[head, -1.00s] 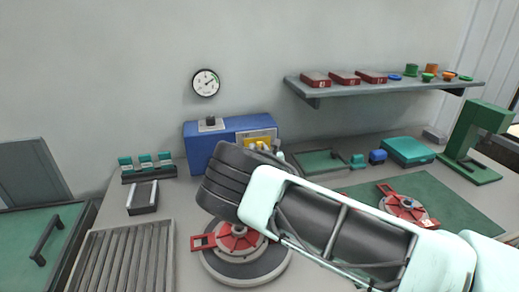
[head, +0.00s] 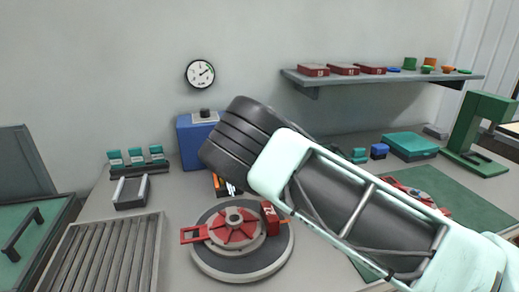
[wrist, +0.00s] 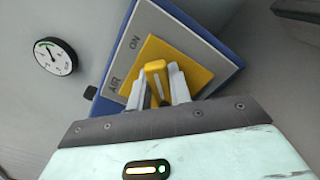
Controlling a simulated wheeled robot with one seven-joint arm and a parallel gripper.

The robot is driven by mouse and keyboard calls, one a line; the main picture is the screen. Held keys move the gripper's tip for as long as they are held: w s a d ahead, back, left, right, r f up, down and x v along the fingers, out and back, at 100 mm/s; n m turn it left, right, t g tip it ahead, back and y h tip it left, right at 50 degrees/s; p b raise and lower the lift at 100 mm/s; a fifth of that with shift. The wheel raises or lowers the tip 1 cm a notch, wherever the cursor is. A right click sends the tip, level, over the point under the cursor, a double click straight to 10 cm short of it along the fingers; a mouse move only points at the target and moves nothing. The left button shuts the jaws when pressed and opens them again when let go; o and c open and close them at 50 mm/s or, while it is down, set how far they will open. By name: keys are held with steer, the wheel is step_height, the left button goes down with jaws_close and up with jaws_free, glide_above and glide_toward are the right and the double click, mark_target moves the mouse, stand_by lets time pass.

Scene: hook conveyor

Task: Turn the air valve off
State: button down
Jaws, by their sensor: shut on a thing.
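The air valve is a yellow lever (wrist: 156,78) on a yellow plate (wrist: 195,65), with "AIR" and "ON" lettered beside it in the wrist view. It sits on a blue box (head: 192,143), partly hidden behind my wrist in the head view. My gripper (wrist: 157,88) is shut on the lever, one pale finger on each side of it. The lever stands about upright in the wrist picture, while the plate looks tilted. No "OFF" mark shows. In the head view my wrist hides the lever, plate and fingers.
A round dial gauge (head: 200,74) hangs on the wall above the box; it also shows in the wrist view (wrist: 55,57). A round turntable with a red-and-grey part (head: 233,232) stands below my wrist. A shelf (head: 400,80) is on the wall at right.

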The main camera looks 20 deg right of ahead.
steer(key=m+b, duration=0.1)
steer(key=f+m+b, duration=0.1)
steer(key=m, duration=0.1)
steer(key=m+b, duration=0.1)
steer(key=shift+d+f+m+b, duration=0.15)
steer(key=shift+d+m+b, duration=0.15)
steer(key=shift+d+f+m+b, duration=0.1)
steer(key=shift+f+m+b, duration=0.1)
steer(key=shift+m+b, duration=0.75)
steer(key=shift+f+m+b, duration=0.15)
steer(key=shift+m+b, duration=0.45)
steer(key=shift+m, duration=0.65)
steer(key=c, duration=1.3)
jaws_free()
steer(key=s+b, duration=0.1)
steer(key=s, duration=1.6)
steer(key=shift+s+b, duration=0.25)
steer(key=shift+b, duration=0.05)
steer(key=shift+r, duration=0.1)
